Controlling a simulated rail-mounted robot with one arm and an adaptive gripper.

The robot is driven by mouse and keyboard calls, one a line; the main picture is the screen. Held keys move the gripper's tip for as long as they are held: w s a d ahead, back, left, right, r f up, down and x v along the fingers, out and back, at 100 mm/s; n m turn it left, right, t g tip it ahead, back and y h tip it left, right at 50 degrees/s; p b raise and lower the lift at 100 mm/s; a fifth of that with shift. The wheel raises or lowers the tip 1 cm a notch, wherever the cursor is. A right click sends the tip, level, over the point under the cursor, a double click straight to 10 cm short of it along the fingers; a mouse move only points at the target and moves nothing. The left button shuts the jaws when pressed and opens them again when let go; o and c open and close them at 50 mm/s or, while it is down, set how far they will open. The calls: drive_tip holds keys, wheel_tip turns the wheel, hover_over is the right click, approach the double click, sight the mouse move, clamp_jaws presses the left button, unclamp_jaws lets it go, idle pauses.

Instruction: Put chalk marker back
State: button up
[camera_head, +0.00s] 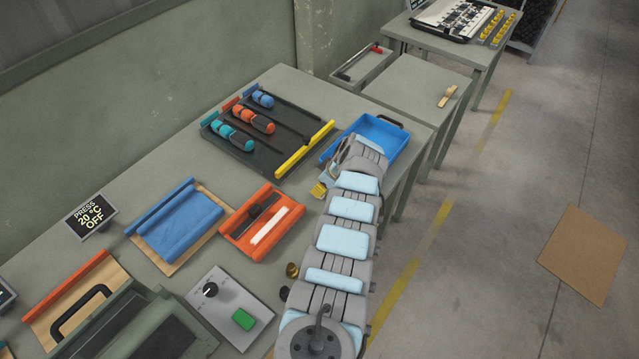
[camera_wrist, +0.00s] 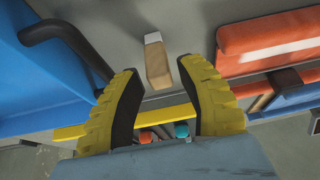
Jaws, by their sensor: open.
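A short tan block with a pale grey-white tip (camera_wrist: 157,62) lies on the table in the wrist view, just beyond and between my fingertips, apart from them. I cannot tell for sure whether it is the chalk marker. It is hidden behind my arm in the head view. My gripper (camera_wrist: 155,95) is open and empty, its yellow fingers on either side of the gap; a yellow fingertip also shows in the head view (camera_head: 319,189). A white stick (camera_head: 268,226) lies in the orange tray (camera_head: 236,229) beside a black piece.
A blue tray (camera_head: 364,128) with a black handle (camera_wrist: 60,38) stands close to my gripper. A dark rack (camera_head: 270,160) with a yellow bar (camera_head: 304,151) holds several capsule-shaped items. A control box (camera_head: 225,306) sits near the front. Bare table lies between the rack and orange tray.

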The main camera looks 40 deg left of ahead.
drive_tip(key=shift+w+d+r, duration=0.15)
drive_tip(key=shift+r, duration=0.45)
drive_tip(key=shift+d+r, duration=0.3)
drive_tip(key=shift+r, duration=0.15)
drive_tip(key=v, duration=0.6)
drive_tip(key=shift+r, duration=0.35)
drive_tip(key=shift+d, duration=0.15)
